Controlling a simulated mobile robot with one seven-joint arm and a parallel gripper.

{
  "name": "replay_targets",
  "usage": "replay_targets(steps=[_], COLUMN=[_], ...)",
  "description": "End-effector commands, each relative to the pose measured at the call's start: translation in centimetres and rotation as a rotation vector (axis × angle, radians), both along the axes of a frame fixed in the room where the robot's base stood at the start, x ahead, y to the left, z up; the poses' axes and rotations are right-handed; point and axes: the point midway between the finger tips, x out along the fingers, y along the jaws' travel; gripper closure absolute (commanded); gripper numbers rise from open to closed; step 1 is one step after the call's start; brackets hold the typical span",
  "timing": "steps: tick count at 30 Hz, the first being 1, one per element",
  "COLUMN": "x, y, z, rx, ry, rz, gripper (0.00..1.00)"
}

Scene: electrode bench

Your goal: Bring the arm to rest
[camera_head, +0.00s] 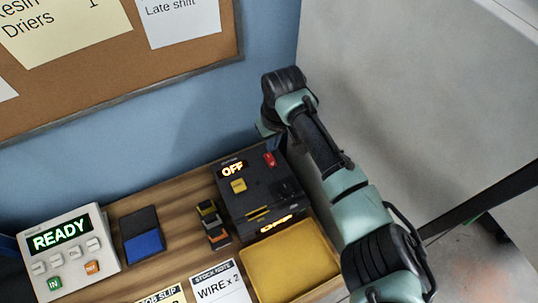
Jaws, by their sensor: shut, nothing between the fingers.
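My arm (345,195) reaches up from the lower right along the right end of the wooden bench (160,200). It bends at a dark joint near the blue wall, behind the black box. My gripper does not show; the far end of the arm is hidden past that bend. Nothing held can be seen.
A black box (262,195) with lit "OFF" displays stands on the bench near the arm. A yellow tray (290,262) sits in front of it. Small blocks (212,222), a blue-black pad (143,236) and a "READY" panel (68,255) stand left. Paper notes lie in front.

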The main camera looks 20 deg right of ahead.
Motion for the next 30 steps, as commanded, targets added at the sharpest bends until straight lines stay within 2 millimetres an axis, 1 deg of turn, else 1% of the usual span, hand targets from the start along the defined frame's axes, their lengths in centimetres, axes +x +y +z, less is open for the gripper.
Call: replay_targets(steps=[12, 14, 16, 17, 18, 20, 21, 23, 24, 26, 27, 29, 30], x=[0.0, 0.9, 2.4, 3.1, 4.2, 5.7, 6.5, 7.5, 7.8, 7.9, 7.7, 7.2, 6.7], y=[0.0, 1.6, 4.1, 5.5, 7.5, 10.7, 12.8, 15.4, 16.8, 18.2, 18.6, 18.5, 18.2], z=[0.0, 0.7, 2.3, 3.2, 4.7, 7.6, 9.8, 13.4, 16.1, 20.0, 22.3, 25.4, 27.3], rx=[0.0, 0.011, 0.031, 0.042, 0.059, 0.09, 0.112, 0.145, 0.164, 0.19, 0.203, 0.213, 0.215], ry=[0.0, -0.037, -0.106, -0.146, -0.208, -0.316, -0.395, -0.519, -0.608, -0.734, -0.812, -0.916, -0.978], rz=[0.0, 0.022, 0.054, 0.071, 0.092, 0.121, 0.136, 0.148, 0.146, 0.132, 0.113, 0.08, 0.056], gripper=[1.0, 1.0, 1.0, 1.0, 1.0, 1.0, 1.0, 1.0, 1.0, 1.0, 1.0, 1.0, 1.0])
